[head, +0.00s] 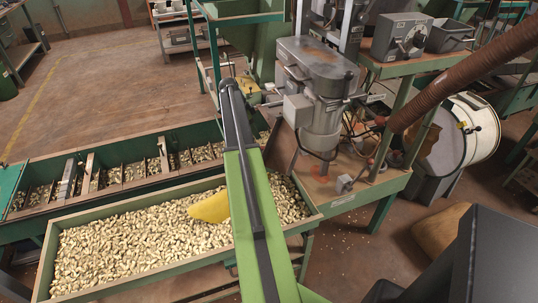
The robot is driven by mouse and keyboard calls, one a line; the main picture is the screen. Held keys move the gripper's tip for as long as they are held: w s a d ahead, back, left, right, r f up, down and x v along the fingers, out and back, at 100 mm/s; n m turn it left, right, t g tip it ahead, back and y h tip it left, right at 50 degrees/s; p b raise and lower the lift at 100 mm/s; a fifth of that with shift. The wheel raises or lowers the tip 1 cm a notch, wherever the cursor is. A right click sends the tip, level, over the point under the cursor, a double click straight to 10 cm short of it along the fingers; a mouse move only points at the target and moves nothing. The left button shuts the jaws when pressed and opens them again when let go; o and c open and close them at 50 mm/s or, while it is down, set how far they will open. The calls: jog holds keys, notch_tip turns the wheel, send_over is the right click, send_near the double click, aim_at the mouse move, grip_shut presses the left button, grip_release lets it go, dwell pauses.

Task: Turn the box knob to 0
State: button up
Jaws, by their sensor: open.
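The grey box (388,32) stands on a wooden-topped green bench at the upper right. A round dial with a dark knob (411,43) is on its front face. The knob's markings are too small to read, so I cannot tell its setting. My green and black arm (245,190) rises from the bottom middle towards the upper left, well left of the box. I cannot make out my gripper's fingers in the head view. Nothing of mine touches the knob.
A dark open bin (449,36) stands right of the box. A grey machine (318,90) stands between my arm and the box. A thick brown hose (465,75) slopes below the box. A nut-filled hopper (130,250) with a yellow scoop (211,207) lies at lower left.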

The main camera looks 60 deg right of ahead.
jog(key=b+x, duration=1.6)
jog(key=x, duration=0.1)
jog(key=shift+a+f, duration=0.1)
jog(key=shift+f, duration=0.2)
jog(key=shift+r, duration=0.1)
grip_shut()
